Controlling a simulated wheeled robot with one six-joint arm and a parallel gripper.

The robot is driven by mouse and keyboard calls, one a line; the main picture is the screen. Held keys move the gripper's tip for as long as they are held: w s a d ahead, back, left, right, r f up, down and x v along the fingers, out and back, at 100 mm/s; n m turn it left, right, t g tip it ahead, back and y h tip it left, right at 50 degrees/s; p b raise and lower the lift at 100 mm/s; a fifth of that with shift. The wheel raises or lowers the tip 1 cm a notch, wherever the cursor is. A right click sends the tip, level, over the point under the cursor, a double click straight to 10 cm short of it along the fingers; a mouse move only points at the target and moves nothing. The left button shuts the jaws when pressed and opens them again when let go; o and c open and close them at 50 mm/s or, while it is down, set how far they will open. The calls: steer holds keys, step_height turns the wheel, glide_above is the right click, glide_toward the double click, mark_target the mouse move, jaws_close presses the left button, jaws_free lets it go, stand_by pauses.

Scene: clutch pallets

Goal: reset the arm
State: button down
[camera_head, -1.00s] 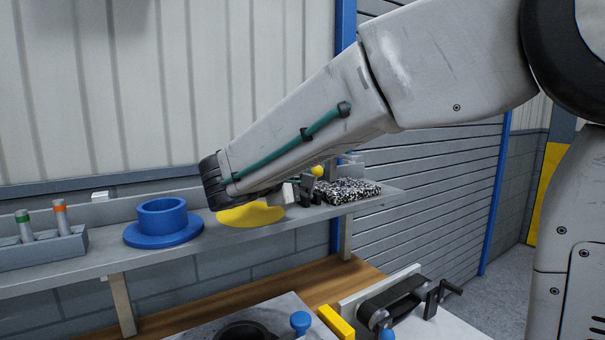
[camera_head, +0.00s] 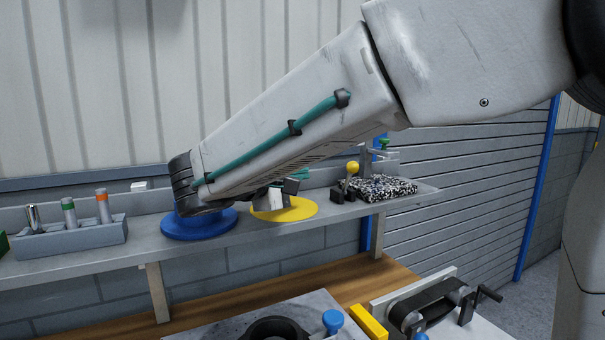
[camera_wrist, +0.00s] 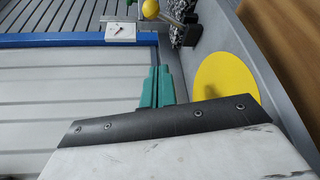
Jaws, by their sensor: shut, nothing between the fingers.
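My gripper shows in the wrist view as two teal fingers (camera_wrist: 157,87) pressed together, with nothing between them. In the head view only a bit of teal fingertip (camera_head: 302,174) shows past my forearm, above the shelf. My arm reaches from the upper right down to the left across the picture, and my wrist covers the upper part of a blue flanged piece. In the wrist view a yellow disc (camera_wrist: 228,75) lies to the right of the fingers, apart from them.
The grey shelf (camera_head: 110,262) carries the blue piece (camera_head: 200,228), a grey rack (camera_head: 70,240) with several cylinders, a yellow-knobbed device (camera_head: 346,188) and a speckled block (camera_head: 385,188). Below, a wooden bench (camera_head: 330,285) holds fixtures, including a yellow bar (camera_head: 368,322). A ribbed wall stands behind.

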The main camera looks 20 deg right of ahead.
steer(key=s+d+f+m+g+y, duration=0.2)
steer(key=s+d+f+g+y, duration=0.15)
steer(key=s+d, duration=0.4)
steer(key=s+d+f+m+g+y, duration=0.2)
steer(key=s+d+f+m+g, duration=0.15)
steer(key=s+d, duration=0.35)
steer(key=s+a+f+m+y, duration=0.2)
steer(key=s+f+y, duration=0.2)
steer(key=s, duration=0.3)
steer(key=s+a+f+m+y, duration=0.2)
steer(key=s+a+f+y, duration=0.1)
steer(key=s, duration=0.5)
step_height(320, 180, down, 2)
steer(key=shift+a+f+g+y, duration=0.1)
steer(key=shift+a+g+y, duration=0.15)
steer(key=shift+y, duration=0.4)
